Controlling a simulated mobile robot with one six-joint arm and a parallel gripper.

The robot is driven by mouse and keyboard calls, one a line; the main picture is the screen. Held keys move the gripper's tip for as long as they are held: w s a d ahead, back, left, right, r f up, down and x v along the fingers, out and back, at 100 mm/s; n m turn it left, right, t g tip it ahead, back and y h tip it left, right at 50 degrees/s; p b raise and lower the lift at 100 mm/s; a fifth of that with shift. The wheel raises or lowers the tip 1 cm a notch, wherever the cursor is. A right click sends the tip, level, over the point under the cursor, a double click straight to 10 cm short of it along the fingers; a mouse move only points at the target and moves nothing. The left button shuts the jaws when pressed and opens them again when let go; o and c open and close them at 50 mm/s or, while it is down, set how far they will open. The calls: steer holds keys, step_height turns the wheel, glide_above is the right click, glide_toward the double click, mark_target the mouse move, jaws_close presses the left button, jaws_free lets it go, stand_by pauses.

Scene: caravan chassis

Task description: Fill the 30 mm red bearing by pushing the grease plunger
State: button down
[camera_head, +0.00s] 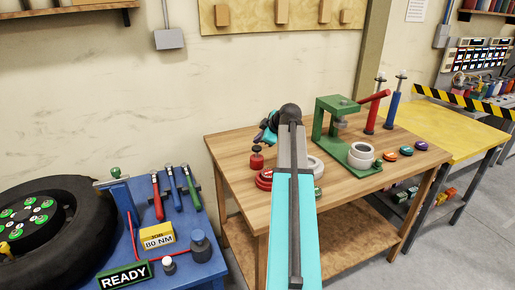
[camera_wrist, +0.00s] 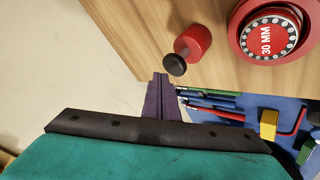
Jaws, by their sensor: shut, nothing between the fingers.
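The red bearing (camera_wrist: 243,42), marked 30 MM, lies on the wooden bench at the upper right of the wrist view. In the head view it is partly behind my arm (camera_head: 264,179). The grease plunger (camera_wrist: 193,41) stands beside it, a red body with a dark round knob (camera_wrist: 175,65); it also shows in the head view (camera_head: 256,161). My gripper (camera_wrist: 160,79) is shut and empty. In the wrist view its fingertips appear just beside the knob. In the head view the gripper (camera_head: 259,138) is above the plunger. Whether they touch, I cannot tell.
A green press (camera_head: 325,119) stands on the bench with white rings (camera_head: 361,155) in front. Red (camera_head: 371,115) and blue (camera_head: 392,108) upright tools stand behind. A blue table (camera_head: 190,222) with a tyre and hand tools is at left. My arm hides the bench middle.

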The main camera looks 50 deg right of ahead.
mark_target(259, 148)
steer(key=shift+r+p, duration=0.8)
steer(key=shift+r, duration=1.65)
